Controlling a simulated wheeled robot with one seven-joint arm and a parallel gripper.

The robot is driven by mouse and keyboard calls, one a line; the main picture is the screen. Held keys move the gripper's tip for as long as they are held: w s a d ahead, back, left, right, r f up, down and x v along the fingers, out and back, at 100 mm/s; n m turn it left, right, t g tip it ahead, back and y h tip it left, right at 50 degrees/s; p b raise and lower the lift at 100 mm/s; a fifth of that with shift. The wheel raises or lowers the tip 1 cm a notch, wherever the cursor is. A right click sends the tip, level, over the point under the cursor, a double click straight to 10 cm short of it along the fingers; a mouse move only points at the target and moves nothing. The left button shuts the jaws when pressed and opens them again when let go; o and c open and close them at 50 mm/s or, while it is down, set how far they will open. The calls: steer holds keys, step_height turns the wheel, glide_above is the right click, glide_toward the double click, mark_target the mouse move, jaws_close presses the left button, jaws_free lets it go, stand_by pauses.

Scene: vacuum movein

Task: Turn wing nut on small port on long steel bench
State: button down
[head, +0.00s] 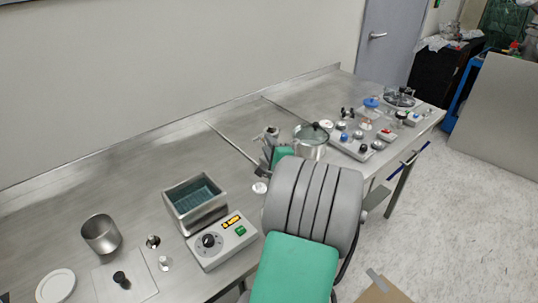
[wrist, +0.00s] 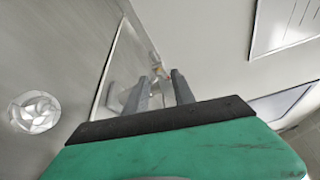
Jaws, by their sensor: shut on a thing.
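My gripper (head: 266,150) is low over the middle of the long steel bench (head: 150,150), partly hidden behind my own grey and green arm. A small grey metal fitting (head: 272,132), apparently the small port, shows at its fingertips. In the wrist view my gripper (wrist: 160,82) has its two grey fingers around a small pale part with a reddish-brown spot (wrist: 157,71). It is apparently the wing nut, mostly hidden by the fingers. Its wings and their angle cannot be made out.
A lidded steel pot (head: 311,143) stands close right of the gripper. A small white disc (head: 260,187) lies left of my arm. A water bath (head: 195,203) and control box (head: 222,241) stand nearer. Several knobbed parts crowd a tray (head: 352,151) farther right.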

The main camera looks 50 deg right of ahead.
steer(key=shift+f+n+b, duration=0.15)
steer(key=shift+n+b, duration=0.35)
steer(key=shift+b, duration=0.2)
steer(key=shift+h, duration=0.3)
steer(key=c, duration=1)
jaws_free()
steer(key=shift+c, duration=0.2)
steer(key=b+v, duration=0.1)
steer(key=v, duration=0.6)
steer(key=shift+s+a, duration=0.15)
steer(key=shift+s, duration=0.2)
